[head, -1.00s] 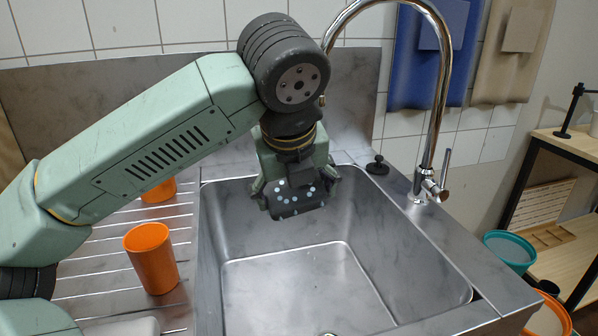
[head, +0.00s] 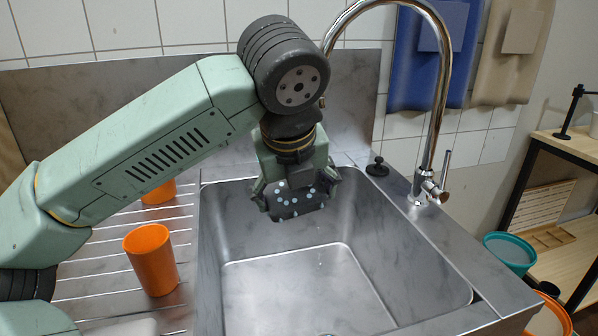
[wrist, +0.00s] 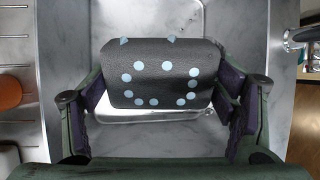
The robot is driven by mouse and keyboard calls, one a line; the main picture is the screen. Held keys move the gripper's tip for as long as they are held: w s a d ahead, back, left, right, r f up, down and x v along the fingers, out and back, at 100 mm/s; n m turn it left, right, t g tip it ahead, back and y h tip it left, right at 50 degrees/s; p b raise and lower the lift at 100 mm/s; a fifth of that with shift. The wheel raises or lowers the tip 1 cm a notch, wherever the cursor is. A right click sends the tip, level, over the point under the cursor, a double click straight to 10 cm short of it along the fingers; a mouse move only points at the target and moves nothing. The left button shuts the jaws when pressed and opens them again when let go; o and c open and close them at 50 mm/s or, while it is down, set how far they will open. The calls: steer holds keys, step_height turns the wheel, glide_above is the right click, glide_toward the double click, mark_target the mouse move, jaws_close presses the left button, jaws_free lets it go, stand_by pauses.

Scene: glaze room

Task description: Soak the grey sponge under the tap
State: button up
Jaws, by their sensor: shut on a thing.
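The sponge (head: 297,204) is dark grey with pale blue dots. My gripper (head: 298,192) is shut on it and holds it above the sink basin (head: 300,284), near the back wall. In the wrist view the sponge (wrist: 160,78) sits between both fingers, gripped at its two ends. The chrome tap (head: 440,90) stands at the sink's back right, and its neck arches toward the arm. Its spout end is partly behind my arm. Its lever (head: 446,172) points up. I see no stream of water. Part of the tap shows at the right of the wrist view (wrist: 302,35).
Orange cups (head: 152,260) stand on the ribbed drainboard (head: 105,285) left of the basin. A dark stopper (head: 377,167) lies on the back rim. Blue and beige aprons (head: 432,60) hang on the tiled wall. A teal bucket (head: 509,253) and a wooden shelf are at the right.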

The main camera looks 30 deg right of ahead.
mark_target(293, 202)
steer(key=shift+s+a+r+p, duration=0.25)
steer(key=shift+s+a+r, duration=0.35)
steer(key=shift+s+r, duration=0.25)
steer(key=shift+s+a+r+p, duration=0.2)
steer(key=shift+s+a+r, duration=0.4)
steer(key=shift+s+r, duration=0.25)
steer(key=shift+s+a+r, duration=0.25)
steer(key=shift+s+r, duration=0.05)
steer(key=shift+s, duration=0.05)
